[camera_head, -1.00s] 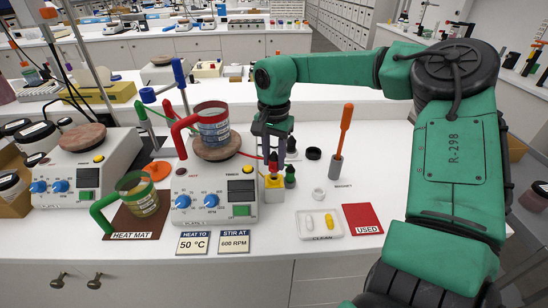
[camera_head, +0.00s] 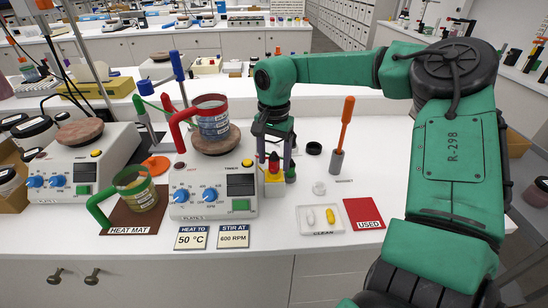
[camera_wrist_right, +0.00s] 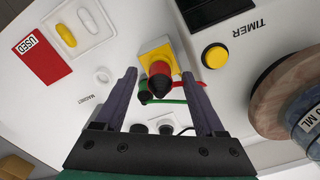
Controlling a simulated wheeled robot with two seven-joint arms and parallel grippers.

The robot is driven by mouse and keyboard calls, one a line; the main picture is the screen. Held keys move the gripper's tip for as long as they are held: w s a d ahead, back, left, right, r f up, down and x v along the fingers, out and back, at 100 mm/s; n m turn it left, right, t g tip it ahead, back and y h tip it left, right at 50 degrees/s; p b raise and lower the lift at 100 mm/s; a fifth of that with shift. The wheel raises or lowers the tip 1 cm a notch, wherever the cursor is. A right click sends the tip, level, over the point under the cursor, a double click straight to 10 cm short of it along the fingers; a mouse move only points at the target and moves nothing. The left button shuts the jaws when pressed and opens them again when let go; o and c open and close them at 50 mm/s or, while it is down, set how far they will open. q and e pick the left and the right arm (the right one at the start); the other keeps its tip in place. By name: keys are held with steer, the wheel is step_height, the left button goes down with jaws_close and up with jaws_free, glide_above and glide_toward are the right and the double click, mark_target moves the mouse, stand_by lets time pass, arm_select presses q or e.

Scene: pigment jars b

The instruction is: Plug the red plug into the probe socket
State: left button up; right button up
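The red plug (camera_head: 273,162), with a dark tip on top, stands upright in a yellow-topped white block (camera_head: 274,188) beside the front right of the stirring plate. I cannot tell how deep it sits. My right gripper (camera_head: 273,158) points down around the plug. In the right wrist view the red plug (camera_wrist_right: 160,72) over the yellow top (camera_wrist_right: 152,53) lies between the two dark fingers, with a gap on each side. The right gripper (camera_wrist_right: 159,78) is open and holds nothing. My left gripper is not in view.
A green-capped item (camera_head: 290,173) stands close beside the block. The stirring plate (camera_head: 213,190) carries a beaker (camera_head: 212,122). To the right are a magnet rod (camera_head: 342,135), a white clean tray (camera_head: 312,230) and a red USED card (camera_head: 363,214).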

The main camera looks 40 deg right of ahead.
mark_target(274, 156)
steer(key=shift+r, duration=0.1)
step_height(274, 156, up, 14)
steer(key=shift+r+b, duration=0.2)
steer(key=shift+b, duration=0.2)
stand_by(0.5)
